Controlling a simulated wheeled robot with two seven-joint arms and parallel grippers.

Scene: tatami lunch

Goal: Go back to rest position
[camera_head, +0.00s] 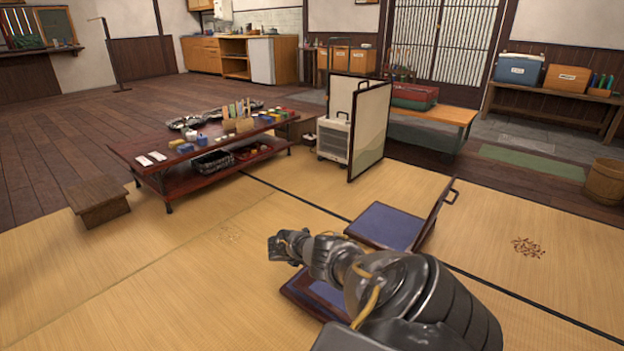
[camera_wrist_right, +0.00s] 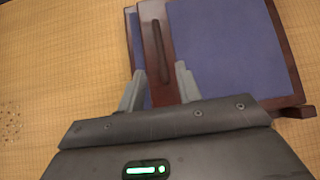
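My right arm comes in from the lower right of the head view, and its gripper (camera_head: 283,246) is held out over the tatami, above a low floor chair. In the right wrist view the two grey fingers of the right gripper (camera_wrist_right: 158,86) stand well apart. Nothing is between them except the chair's wooden part (camera_wrist_right: 158,45) seen beyond, and I cannot tell how far below it is. My left gripper is in neither view.
A floor chair with a blue seat (camera_head: 385,226) and another blue cushion (camera_head: 318,296) lie near the right arm. A low red table (camera_head: 150,180) with many items stands left, by a wooden stool (camera_head: 98,202). A folding screen (camera_head: 370,130) stands behind. Tatami (camera_head: 130,290) is clear at front left.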

